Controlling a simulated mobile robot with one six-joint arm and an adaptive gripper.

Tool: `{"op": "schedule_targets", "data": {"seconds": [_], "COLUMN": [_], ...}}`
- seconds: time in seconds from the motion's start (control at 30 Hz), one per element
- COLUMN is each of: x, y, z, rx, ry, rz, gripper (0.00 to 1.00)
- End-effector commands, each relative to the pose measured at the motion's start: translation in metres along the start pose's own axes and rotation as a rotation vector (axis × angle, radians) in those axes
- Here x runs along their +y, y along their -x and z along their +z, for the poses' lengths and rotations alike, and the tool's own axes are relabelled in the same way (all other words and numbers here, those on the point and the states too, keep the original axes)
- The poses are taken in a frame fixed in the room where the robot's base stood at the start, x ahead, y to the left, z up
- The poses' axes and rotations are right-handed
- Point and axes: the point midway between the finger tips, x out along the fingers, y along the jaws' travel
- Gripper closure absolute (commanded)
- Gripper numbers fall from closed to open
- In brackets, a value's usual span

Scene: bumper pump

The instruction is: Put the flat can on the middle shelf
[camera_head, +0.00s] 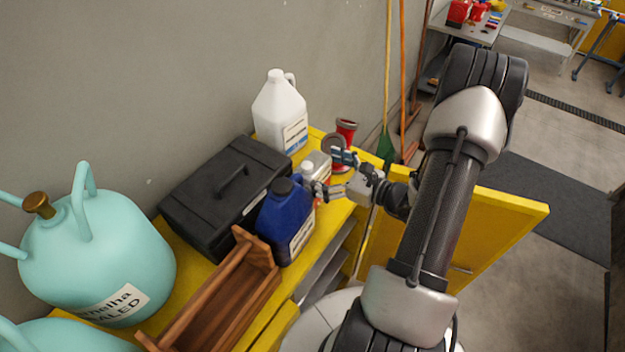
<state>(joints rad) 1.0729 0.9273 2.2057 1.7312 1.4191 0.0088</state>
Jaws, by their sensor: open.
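A small silver-grey flat can (320,160) with a pale cap stands on the yellow cabinet top, between the blue jug and a red item. My gripper (331,173) is open at the can's right side, one finger toward the back and one toward the front. The fingers partly cover the can, and I cannot tell whether they touch it. The yellow cabinet (338,213) has its door (485,240) swung open to the right. Grey shelf edges (322,278) show inside below the top; I cannot tell which is the middle shelf.
A blue jug (284,215), black toolbox (215,190), white jug (279,112), wooden tray (213,300) and red item (346,130) crowd the cabinet top. Teal tanks (100,250) stand at left. Broom handles (388,70) lean at the back wall. Floor beyond the door is clear.

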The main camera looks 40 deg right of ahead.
Motion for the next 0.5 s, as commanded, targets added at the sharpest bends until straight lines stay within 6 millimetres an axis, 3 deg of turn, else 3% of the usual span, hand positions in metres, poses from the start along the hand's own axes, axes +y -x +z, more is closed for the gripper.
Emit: {"op": "schedule_targets", "data": {"seconds": [0.17, 0.4, 0.5], "x": [0.000, 0.000, 0.000], "y": [-0.019, -0.020, -0.020], "z": [0.001, 0.000, 0.000], "rx": [0.000, 0.000, 0.000], "ry": [0.000, 0.000, 0.000], "rz": [0.001, -0.001, -0.001], "gripper": [0.07, 0.07, 0.13]}}
